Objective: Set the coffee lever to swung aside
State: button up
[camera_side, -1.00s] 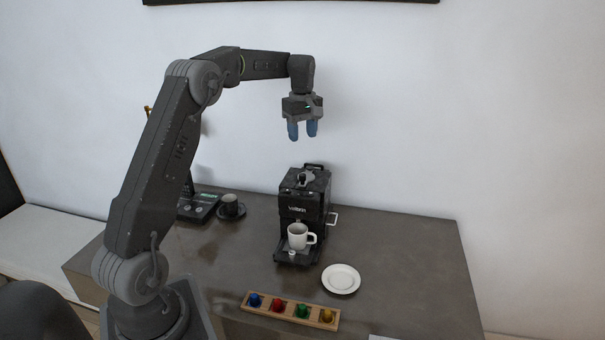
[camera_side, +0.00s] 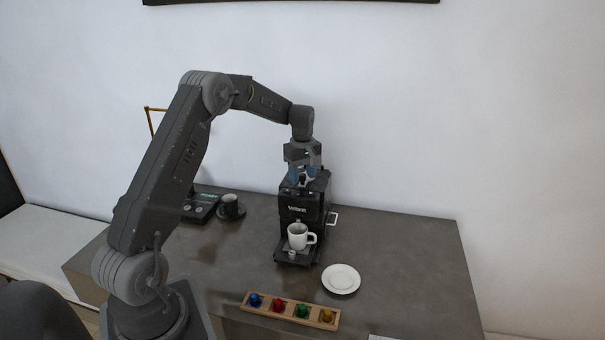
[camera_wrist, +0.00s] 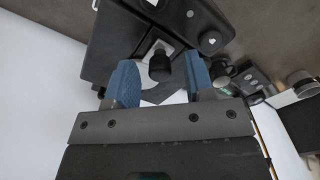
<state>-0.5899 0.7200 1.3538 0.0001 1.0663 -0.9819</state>
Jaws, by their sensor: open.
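The black coffee machine (camera_side: 299,212) stands on the vanity top, with a white mug (camera_side: 299,236) on its drip tray. My gripper (camera_side: 302,178) is pointed down at the top of the machine. In the wrist view, its two blue fingers (camera_wrist: 160,84) are open, one on each side of a black knob (camera_wrist: 160,66) on a pale metal fitting on the machine's top. This knob looks like the lever's end. A gap shows between the knob and each finger. In the side view my fingers partly hide the lever.
A white saucer (camera_side: 341,279) lies right of the machine. A wooden tray (camera_side: 268,310) with several coloured capsules lies in front. A dark cup (camera_side: 230,205) and a black device (camera_side: 199,209) stand to the left. The right side of the vanity top (camera_side: 415,262) is clear.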

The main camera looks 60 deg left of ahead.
grip_shut()
dwell(0.3)
